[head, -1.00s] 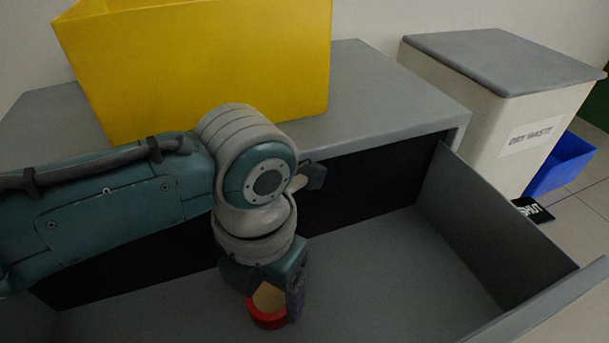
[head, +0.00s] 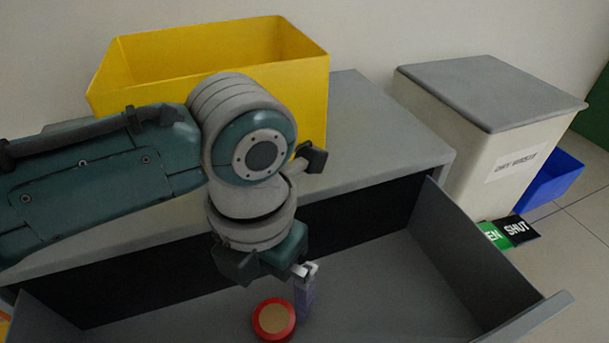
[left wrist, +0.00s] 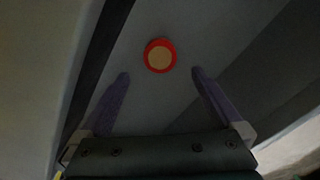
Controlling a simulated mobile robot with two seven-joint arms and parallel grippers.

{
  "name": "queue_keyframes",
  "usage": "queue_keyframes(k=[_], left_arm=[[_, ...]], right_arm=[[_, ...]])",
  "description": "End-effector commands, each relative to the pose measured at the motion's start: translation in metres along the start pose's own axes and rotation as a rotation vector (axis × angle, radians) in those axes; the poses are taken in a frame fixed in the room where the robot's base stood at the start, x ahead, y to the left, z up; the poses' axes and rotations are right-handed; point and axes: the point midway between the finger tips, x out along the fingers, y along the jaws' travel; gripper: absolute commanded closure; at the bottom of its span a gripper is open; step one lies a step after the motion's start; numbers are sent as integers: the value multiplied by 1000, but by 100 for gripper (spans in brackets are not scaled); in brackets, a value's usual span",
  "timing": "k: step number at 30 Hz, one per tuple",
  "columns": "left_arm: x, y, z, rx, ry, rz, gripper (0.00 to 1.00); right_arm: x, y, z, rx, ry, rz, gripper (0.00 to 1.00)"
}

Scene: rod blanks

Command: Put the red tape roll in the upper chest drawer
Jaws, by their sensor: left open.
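The red tape roll (head: 274,319), a red ring with a tan middle, lies flat on the floor of the open upper chest drawer (head: 400,285). It also shows in the left wrist view (left wrist: 160,56), ahead of and between the two fingertips, apart from both. My left gripper (left wrist: 158,75) is open and empty above the drawer floor. In the head view one purple finger (head: 304,295) shows just right of the roll; the other is hidden behind the wrist. My right gripper is not in view.
A yellow bin (head: 220,75) stands on the grey chest top (head: 365,130) behind my left arm. A cream waste bin (head: 450,130) labelled DRY WASTE and a blue box (head: 555,180) stand to the right. The drawer's right part is clear.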

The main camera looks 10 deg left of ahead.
Motion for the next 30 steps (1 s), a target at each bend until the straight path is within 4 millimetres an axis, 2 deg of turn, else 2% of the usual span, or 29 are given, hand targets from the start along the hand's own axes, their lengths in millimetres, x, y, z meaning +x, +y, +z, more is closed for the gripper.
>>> queue_keyframes(k=[1,6,13,17,20,23,26,30], left_arm=[[-17,1,0,0,0,1,0],[-34,0,0,0,0,1,0],[-36,-3,-2,-29,-1,-9,0],[-35,-23,-13,-247,-19,-70,0],[-38,-44,-27,-599,-32,-156,0],[-46,-53,-42,-1062,-29,-245,0],[-56,-47,-59,-1556,-11,-318,0],[-69,-19,-89,-2247,5,-389,0]], right_arm=[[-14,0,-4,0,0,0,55],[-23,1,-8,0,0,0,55],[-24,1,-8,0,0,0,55],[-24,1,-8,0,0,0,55],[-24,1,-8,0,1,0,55],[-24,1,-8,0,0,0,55],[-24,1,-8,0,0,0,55],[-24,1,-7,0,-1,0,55]])
